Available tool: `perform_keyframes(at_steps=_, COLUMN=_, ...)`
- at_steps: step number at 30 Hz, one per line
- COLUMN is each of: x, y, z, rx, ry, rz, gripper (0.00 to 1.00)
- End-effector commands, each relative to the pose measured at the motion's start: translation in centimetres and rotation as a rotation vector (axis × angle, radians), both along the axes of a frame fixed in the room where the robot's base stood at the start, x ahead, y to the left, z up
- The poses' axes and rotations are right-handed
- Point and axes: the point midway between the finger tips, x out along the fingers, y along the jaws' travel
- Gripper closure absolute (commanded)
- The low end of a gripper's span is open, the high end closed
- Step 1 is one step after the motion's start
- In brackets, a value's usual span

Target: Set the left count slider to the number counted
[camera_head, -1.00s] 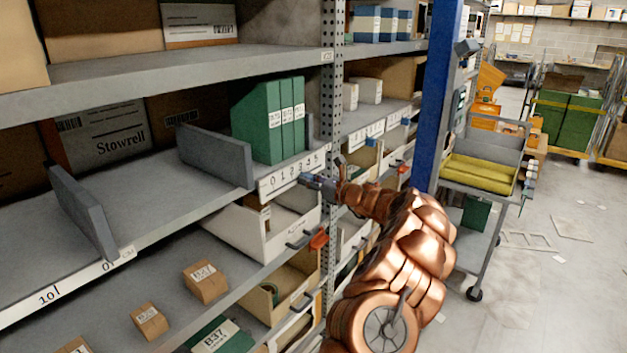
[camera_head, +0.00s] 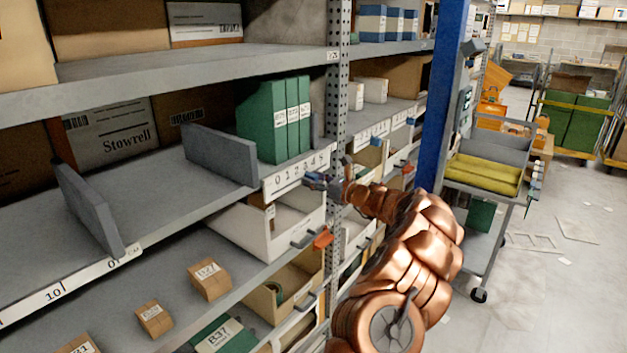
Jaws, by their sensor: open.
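The left number strip (camera_head: 296,172), marked from 0 upward, runs along the shelf edge below three green binders (camera_head: 278,118). My gripper (camera_head: 314,181) is just below the strip's right end, close to the higher numbers. It is open, and I see nothing held in it. It is small in this view, and I cannot tell whether it touches the strip. No slider shows clearly on the left strip; the gripper may hide it. A second number strip (camera_head: 372,134) is farther right, past the perforated post, with a small blue piece near its right end.
A perforated upright post (camera_head: 338,95) stands close behind my gripper. A white bin (camera_head: 275,230) and an orange-red tab (camera_head: 322,238) lie below it. Grey dividers (camera_head: 220,153) stand on the shelf to the left. A cart (camera_head: 490,150) stands right of the blue post (camera_head: 440,100).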

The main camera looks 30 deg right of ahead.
Motion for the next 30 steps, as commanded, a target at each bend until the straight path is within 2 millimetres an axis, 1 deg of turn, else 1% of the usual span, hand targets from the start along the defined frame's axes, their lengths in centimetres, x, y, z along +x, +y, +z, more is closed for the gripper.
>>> perform_keyframes(at_steps=5, x=-2.2, y=-0.9, z=0.3, rx=0.001, ry=-0.005, rz=-0.005, gripper=0.5)
perform_keyframes(at_steps=12, x=-6.7, y=-2.3, z=0.1, rx=0.003, ry=-0.002, rz=-0.005, gripper=0.5)
perform_keyframes(at_steps=18, x=-9.6, y=-3.2, z=0.2, rx=0.0, ry=-0.003, rz=-0.003, gripper=0.5)
perform_keyframes(at_steps=24, x=-10.9, y=-3.5, z=0.1, rx=0.002, ry=-0.002, rz=-0.001, gripper=0.5)
perform_keyframes(at_steps=30, x=-11.1, y=-3.6, z=0.0, rx=0.001, ry=-0.001, rz=-0.001, gripper=0.5)
